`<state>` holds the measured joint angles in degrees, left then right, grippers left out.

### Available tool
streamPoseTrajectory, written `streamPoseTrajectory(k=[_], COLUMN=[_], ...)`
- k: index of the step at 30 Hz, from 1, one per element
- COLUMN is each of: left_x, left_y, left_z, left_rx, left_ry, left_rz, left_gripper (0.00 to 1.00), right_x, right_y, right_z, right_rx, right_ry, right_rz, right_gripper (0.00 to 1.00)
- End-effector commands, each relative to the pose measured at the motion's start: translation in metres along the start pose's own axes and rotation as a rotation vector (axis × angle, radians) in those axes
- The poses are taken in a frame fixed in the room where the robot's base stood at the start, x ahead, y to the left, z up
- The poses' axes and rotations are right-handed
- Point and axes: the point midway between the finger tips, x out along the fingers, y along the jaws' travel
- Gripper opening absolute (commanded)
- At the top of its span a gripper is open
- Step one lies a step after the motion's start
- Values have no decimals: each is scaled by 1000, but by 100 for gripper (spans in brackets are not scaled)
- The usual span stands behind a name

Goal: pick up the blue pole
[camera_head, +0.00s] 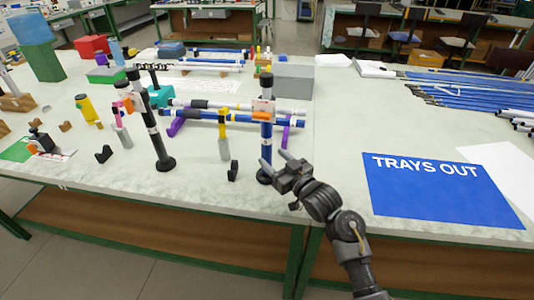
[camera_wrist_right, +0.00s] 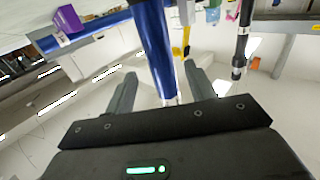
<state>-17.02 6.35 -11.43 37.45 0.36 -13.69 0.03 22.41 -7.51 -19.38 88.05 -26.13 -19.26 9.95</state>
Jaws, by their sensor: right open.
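The blue pole (camera_head: 267,138) stands upright near the table's front edge, with a black top, an orange and white clip near the top and a dark round base. My right gripper (camera_head: 273,158) is open beside its lower part, coming from the front right. In the right wrist view the blue pole (camera_wrist_right: 158,45) lines up with the gap between the two open fingers. It is not clamped, and I cannot tell how deep it sits between them. My left gripper is not in view.
A black pole (camera_head: 151,125) stands upright to the left. A small black holder (camera_head: 233,171) and a yellow-and-grey tool (camera_head: 223,140) are just left of the blue pole. Horizontal rods (camera_head: 205,117) on purple supports lie behind. A blue "TRAYS OUT" mat (camera_head: 430,197) is at right.

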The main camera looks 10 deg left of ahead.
Motion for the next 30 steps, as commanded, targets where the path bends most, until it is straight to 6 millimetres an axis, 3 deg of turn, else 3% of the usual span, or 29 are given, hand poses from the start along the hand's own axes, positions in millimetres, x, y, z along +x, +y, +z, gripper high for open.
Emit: streamPoseTrajectory(k=[6,16,28,30], left_x=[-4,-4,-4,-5], left_y=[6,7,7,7], left_z=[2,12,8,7], left_rx=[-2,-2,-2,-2], left_ry=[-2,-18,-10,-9], left_rz=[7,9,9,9], left_gripper=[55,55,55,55], right_x=[30,36,36,36], right_y=[-2,-2,-2,-2], right_z=[-1,0,0,-1], right_rx=[2,0,1,0], right_ry=[0,-1,-1,2], right_rz=[-1,-1,-1,-1], right_gripper=[55,55,2,0])
